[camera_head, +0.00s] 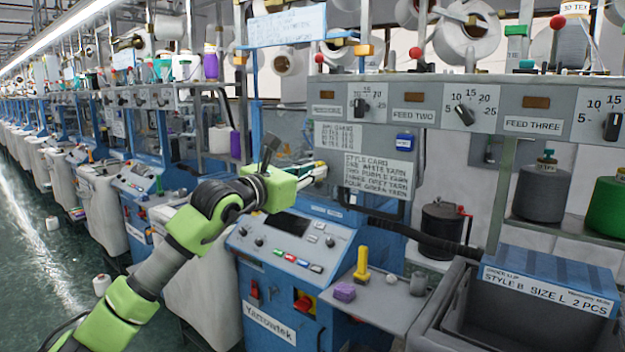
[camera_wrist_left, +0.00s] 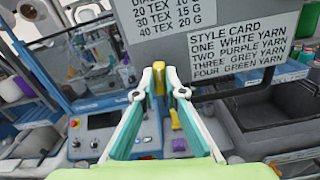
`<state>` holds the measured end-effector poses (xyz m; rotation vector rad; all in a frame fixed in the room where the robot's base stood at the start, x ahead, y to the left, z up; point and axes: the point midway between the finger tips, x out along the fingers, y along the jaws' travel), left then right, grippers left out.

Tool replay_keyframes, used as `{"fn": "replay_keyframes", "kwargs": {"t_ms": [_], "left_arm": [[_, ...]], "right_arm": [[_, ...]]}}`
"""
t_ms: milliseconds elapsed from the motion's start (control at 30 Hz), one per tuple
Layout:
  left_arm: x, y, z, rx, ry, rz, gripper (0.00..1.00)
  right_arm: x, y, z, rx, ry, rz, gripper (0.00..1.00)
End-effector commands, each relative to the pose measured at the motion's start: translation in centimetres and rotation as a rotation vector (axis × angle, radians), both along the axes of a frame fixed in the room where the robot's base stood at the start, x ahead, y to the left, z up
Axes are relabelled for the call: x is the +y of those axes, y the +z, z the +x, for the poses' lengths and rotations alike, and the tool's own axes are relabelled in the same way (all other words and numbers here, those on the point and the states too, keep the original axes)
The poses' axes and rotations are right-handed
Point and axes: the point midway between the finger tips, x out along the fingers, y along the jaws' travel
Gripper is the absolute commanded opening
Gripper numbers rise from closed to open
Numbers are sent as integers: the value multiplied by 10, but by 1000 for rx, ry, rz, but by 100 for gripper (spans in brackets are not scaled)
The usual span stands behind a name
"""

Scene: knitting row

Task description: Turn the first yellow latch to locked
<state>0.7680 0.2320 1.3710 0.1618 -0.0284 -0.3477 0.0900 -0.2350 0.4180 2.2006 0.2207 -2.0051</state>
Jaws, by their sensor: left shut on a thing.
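My left gripper (camera_head: 318,172) reaches in from the left at the window of the blue knitting machine, just left of the style card panel. In the left wrist view its two fingers (camera_wrist_left: 159,92) are closed on a small yellow latch (camera_wrist_left: 158,77). The latch looks upright there, at the left edge of the grey panel (camera_wrist_left: 200,72). In the head view the gripper hides the latch. Whether it stands at locked cannot be read. My right gripper is not in view.
Below are the control panel (camera_head: 292,244) and a small shelf (camera_head: 385,312) with a yellow upright object (camera_head: 362,265) and a purple block (camera_head: 344,292). A dark bin (camera_head: 455,300) stands at the right. Feed dials (camera_head: 465,115) line the grey rail above.

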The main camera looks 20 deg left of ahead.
Motion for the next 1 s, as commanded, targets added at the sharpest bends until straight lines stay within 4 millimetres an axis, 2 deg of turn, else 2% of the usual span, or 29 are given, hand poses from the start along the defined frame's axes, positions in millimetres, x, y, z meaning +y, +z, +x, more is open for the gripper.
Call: {"fn": "replay_keyframes", "kwargs": {"t_ms": [33, 100, 400, 1000], "left_arm": [[0, -5, 0, -15, 0, 35, 0], [-1, -6, 0, -35, 0, 93, 0], [-1, -5, 0, -130, 0, 359, 0], [-3, -5, -1, -323, 0, 897, 0]], "right_arm": [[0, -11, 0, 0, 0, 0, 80], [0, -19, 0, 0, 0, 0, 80], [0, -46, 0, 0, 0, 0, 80], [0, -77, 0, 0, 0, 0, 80]]}}
